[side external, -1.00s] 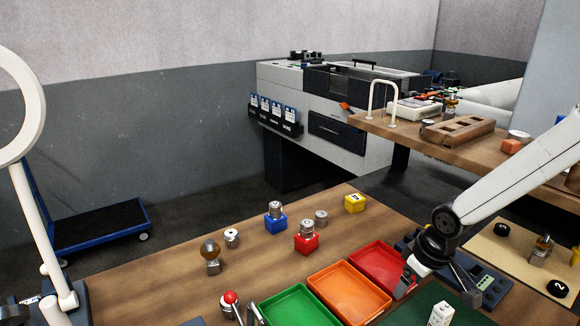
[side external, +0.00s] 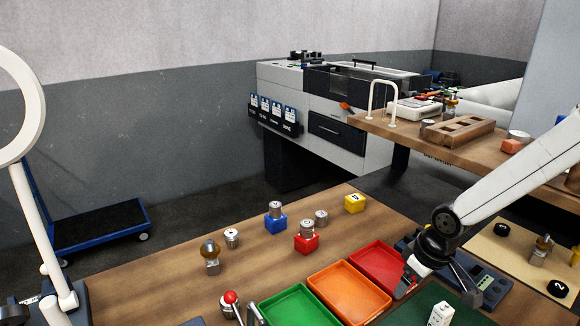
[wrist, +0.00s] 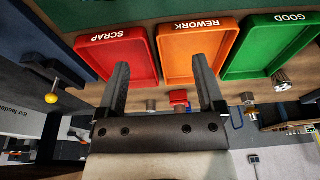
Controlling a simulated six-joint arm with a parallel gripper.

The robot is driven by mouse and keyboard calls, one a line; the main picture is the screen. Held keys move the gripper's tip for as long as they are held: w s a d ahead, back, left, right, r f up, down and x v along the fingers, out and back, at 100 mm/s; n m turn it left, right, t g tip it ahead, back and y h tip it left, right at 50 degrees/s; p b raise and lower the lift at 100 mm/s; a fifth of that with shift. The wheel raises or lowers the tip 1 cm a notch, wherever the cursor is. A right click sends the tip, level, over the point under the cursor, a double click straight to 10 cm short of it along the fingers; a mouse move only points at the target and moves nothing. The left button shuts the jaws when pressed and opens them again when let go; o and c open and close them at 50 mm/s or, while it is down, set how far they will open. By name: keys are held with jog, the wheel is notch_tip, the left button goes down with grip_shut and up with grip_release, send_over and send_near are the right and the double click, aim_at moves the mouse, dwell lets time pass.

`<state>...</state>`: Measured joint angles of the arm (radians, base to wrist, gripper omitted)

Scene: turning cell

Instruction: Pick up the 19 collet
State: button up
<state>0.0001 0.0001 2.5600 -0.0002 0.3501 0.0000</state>
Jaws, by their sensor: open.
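No marking that reads 19 is legible, so I cannot tell which piece is the 19 collet. Silver cylindrical pieces stand on the wooden bench in the side view: one on a blue block (side external: 275,224), one on a red block (side external: 306,243), one loose piece (side external: 321,217) beside the red block, and another loose piece (side external: 232,238) further left. My gripper (side external: 437,288) is open and empty at the right, beyond the red tray and apart from these pieces. In the wrist view my gripper (wrist: 160,65) has its two fingers apart, with nothing between them.
Red (side external: 378,265), orange (side external: 345,290) and green (side external: 295,303) trays lie between the pieces and the bench's near edge. A yellow block (side external: 355,203) stands at the back. A brass-topped piece (side external: 210,250) and a red-knobbed lever (side external: 231,298) stand left. Bare wood surrounds the pieces.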

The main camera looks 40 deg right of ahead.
dwell(0.4)
jog(key=shift+o, duration=0.8)
